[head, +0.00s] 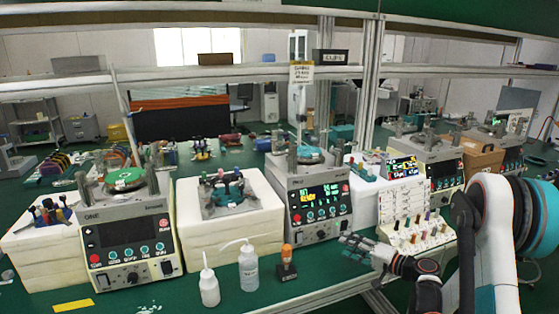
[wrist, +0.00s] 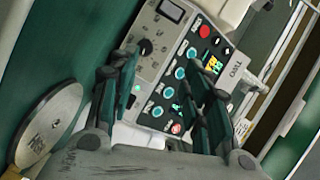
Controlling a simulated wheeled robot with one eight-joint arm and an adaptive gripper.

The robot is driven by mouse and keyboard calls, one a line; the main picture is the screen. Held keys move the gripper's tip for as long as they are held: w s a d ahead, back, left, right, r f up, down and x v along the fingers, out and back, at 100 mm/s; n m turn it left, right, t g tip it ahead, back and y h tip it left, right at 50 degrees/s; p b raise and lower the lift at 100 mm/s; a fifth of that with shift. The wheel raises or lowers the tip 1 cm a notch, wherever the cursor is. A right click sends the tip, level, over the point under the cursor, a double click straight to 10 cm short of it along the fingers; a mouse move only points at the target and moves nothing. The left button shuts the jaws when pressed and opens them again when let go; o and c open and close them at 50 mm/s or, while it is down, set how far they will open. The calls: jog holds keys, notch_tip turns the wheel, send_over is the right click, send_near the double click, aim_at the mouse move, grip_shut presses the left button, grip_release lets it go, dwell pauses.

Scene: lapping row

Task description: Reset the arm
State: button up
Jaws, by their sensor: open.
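My gripper (head: 350,241) is at the right in the head view, reaching left over the front edge of the green bench. Its two dark fingers are spread apart with nothing between them, as the wrist view shows (wrist: 166,90). Beyond the fingers in the wrist view is the control panel (wrist: 183,75) of a lapping machine, with round cyan-lit buttons and a red one. My white arm comes in from the right of the head view, bent downward.
Lapping machines (head: 130,240) and (head: 319,203) a second machine stand on the green bench (head: 215,302). Two white bottles (head: 209,288) and an orange-topped tool (head: 286,265) stand near the front edge. A white rack (head: 413,236) is behind my gripper. A metal upright (head: 372,80) rises behind.

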jog(key=s+a+r+n+g+h, duration=0.2)
jog(key=s+a+r, duration=0.2)
jog(key=s+r, duration=0.35)
jog(key=s+a+r+n+g+h, duration=0.1)
jog(key=s+a+r+g+h, duration=0.15)
jog(key=s+a+r, duration=0.4)
jog(key=s+d+r+n+h, duration=0.1)
jog(key=s+d+h, duration=0.1)
jog(key=s, duration=1)
jog(key=s+d+r+n+h, duration=0.1)
jog(key=s+h, duration=0.3)
jog(key=s, duration=0.8)
jog(key=shift+s+d+r+n, duration=0.2)
jog(key=shift+d+n, duration=0.2)
jog(key=shift+n, duration=0.4)
